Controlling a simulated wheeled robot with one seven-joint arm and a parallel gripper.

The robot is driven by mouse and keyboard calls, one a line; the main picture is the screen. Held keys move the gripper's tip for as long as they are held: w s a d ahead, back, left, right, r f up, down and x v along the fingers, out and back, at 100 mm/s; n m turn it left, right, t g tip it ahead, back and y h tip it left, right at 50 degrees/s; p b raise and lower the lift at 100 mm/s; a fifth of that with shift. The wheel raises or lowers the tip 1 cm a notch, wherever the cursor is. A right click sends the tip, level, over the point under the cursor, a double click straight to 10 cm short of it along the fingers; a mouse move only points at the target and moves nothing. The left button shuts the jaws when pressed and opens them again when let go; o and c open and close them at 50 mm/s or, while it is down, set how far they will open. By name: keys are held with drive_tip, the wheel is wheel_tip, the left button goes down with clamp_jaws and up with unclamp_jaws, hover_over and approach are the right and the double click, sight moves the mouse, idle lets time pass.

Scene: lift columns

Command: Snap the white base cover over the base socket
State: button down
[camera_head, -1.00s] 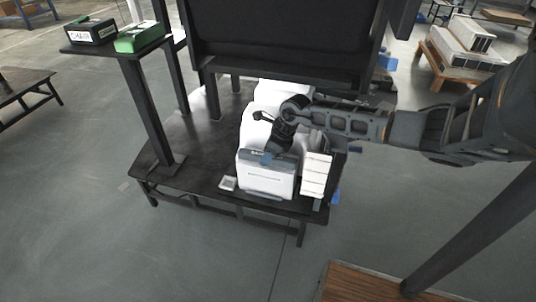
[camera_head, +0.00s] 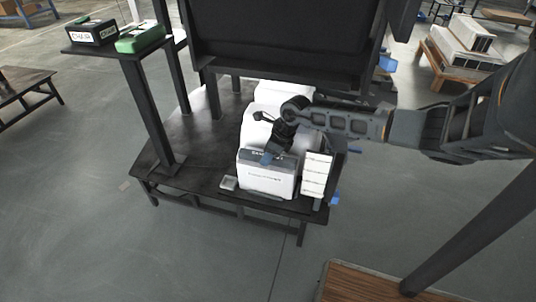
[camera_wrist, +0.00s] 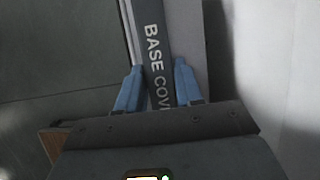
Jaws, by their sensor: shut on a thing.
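The white base cover (camera_head: 266,183) stands upright at the front of the dark table, with a white front face and a dark top strip. My gripper (camera_head: 268,158) reaches down onto this top strip. In the wrist view, the two blue fingertips (camera_wrist: 157,85) sit on either side of the strip of the base cover (camera_wrist: 153,38), lettered "BASE COV" before it runs out of sight. My gripper is shut on that strip. A large white body (camera_head: 256,128) stands directly behind the cover. I cannot make out the base socket, or whether the cover touches it.
A stack of white blocks (camera_head: 316,175) stands close on the cover's right. A small grey piece (camera_head: 229,183) lies on its left. The dark table (camera_head: 190,163) has bare room at left. A large black panel (camera_head: 285,35) rises behind.

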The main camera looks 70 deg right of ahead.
drive_tip(key=c, duration=0.6)
unclamp_jaws()
drive_tip(key=shift+c, duration=0.2)
drive_tip(key=shift+o, duration=0.3)
drive_tip(key=shift+f, duration=0.1)
drive_tip(key=o, duration=0.4)
drive_tip(key=shift+s, duration=0.1)
